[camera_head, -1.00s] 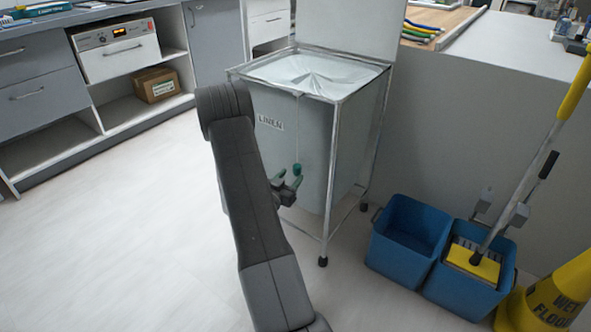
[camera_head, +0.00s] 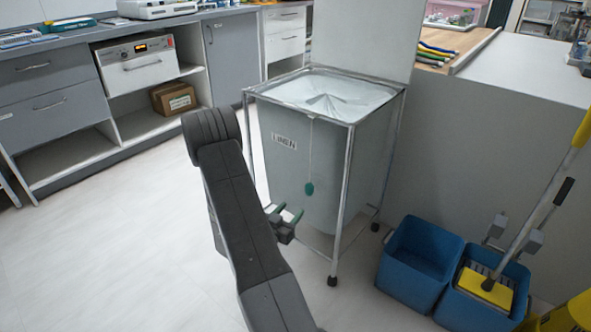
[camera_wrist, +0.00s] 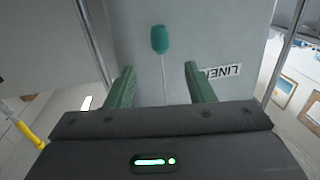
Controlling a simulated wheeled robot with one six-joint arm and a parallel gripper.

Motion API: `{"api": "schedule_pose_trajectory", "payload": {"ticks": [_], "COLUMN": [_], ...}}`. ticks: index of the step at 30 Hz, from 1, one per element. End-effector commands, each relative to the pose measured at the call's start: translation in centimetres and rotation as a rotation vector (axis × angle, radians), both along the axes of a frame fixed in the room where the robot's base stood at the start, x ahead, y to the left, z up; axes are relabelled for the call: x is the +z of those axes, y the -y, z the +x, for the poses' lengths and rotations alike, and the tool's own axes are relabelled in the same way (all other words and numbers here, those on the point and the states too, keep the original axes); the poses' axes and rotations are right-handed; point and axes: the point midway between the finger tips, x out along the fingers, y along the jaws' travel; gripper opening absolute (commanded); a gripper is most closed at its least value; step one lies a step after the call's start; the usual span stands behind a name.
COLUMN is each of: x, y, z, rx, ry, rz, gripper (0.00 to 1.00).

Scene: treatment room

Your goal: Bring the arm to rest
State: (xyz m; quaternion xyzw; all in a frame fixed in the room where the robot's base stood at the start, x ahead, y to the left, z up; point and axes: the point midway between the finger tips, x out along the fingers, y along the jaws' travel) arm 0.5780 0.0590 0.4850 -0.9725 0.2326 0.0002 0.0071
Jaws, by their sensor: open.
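My gripper (camera_head: 290,216) is at the end of my dark grey arm, in front of the linen hamper (camera_head: 357,165). In the wrist view my gripper (camera_wrist: 160,88) is open, with its two green fingers apart and nothing between them. A teal pull knob (camera_head: 309,188) hangs on a cord from the hamper's top. In the wrist view the knob (camera_wrist: 160,39) is beyond the fingertips and apart from them, with its cord running between the fingers' directions. The hamper's raised lid (camera_head: 362,38) stands up at its back.
Blue mop buckets (camera_head: 418,262) and a mop stand right of the hamper, beside a grey partition (camera_head: 480,150). A yellow wet floor sign (camera_head: 575,315) is at the lower right corner. Grey cabinets (camera_head: 50,115) line the left. The floor (camera_head: 110,250) at left is clear.

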Motion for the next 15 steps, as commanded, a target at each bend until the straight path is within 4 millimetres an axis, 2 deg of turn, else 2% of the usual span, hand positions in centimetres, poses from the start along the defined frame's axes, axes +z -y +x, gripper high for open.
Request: {"api": "schedule_pose_trajectory", "payload": {"ticks": [5,15], "x": [-0.1,-0.1], "y": [1.2,4.3], "z": [2.2,8.2], "rx": [-0.004,-0.004], "ry": [0.003,0.006], "rz": [0.002,0.001], "gripper": [0.49,0.49]}}
